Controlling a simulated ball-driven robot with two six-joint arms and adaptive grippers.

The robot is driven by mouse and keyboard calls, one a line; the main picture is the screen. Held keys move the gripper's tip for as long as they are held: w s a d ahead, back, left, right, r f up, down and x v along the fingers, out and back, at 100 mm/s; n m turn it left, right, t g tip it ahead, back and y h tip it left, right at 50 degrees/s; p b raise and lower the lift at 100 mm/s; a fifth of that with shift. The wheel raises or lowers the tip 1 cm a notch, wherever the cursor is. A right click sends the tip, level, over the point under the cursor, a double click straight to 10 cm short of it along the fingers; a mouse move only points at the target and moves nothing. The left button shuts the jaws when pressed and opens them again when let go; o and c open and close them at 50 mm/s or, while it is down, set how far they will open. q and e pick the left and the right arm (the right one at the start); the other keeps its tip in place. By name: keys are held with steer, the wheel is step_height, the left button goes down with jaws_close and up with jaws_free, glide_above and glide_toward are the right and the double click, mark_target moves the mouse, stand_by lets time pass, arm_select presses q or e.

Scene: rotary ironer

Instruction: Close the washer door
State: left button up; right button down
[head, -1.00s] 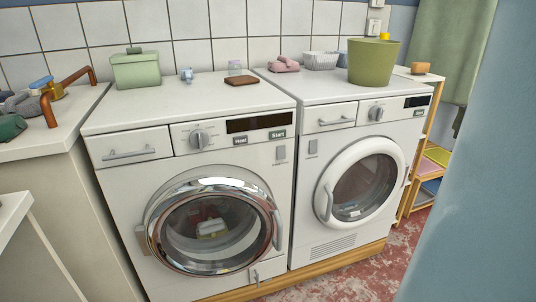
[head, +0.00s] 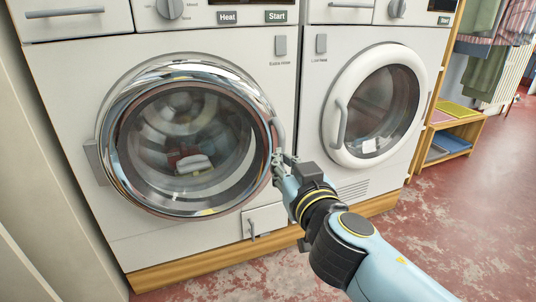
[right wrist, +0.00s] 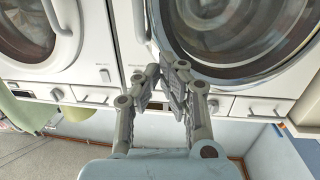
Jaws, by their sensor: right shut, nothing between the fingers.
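The washer (head: 60,200) is the left machine in the head view. Its round chrome-rimmed door (head: 118,185) has its hinge on the left and a grey handle (head: 278,132) on the right. The door sits at or very near the front panel; I cannot tell whether it is latched. Red and white laundry shows through the glass. My right gripper (head: 278,163) is shut and empty at the door's right rim, just below the handle. In the right wrist view the shut fingers (right wrist: 167,72) are beside the door rim (right wrist: 205,72); contact is unclear. My left gripper is out of view.
A dryer (head: 312,150) with a white round door (head: 342,150) stands close on the right. A wooden plinth (head: 200,262) runs beneath both machines. A cabinet side (head: 40,180) stands at the left. Open red floor (head: 470,210) lies to the right, with a wooden shelf (head: 455,142) beyond.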

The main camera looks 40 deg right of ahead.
mark_target(266, 115)
steer(key=shift+m+t+h, duration=0.3)
steer(key=shift+t+h, duration=0.1)
steer(key=r+x, duration=0.1)
steer(key=x, duration=0.7)
steer(key=r+p+x, duration=0.1)
steer(key=x, duration=0.4)
steer(key=shift+d+r, duration=0.15)
steer(key=shift+r, duration=0.25)
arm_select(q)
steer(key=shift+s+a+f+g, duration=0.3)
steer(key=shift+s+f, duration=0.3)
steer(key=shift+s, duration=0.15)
arm_select(e)
steer(key=shift+w+d, duration=0.2)
steer(key=shift+w, duration=0.3)
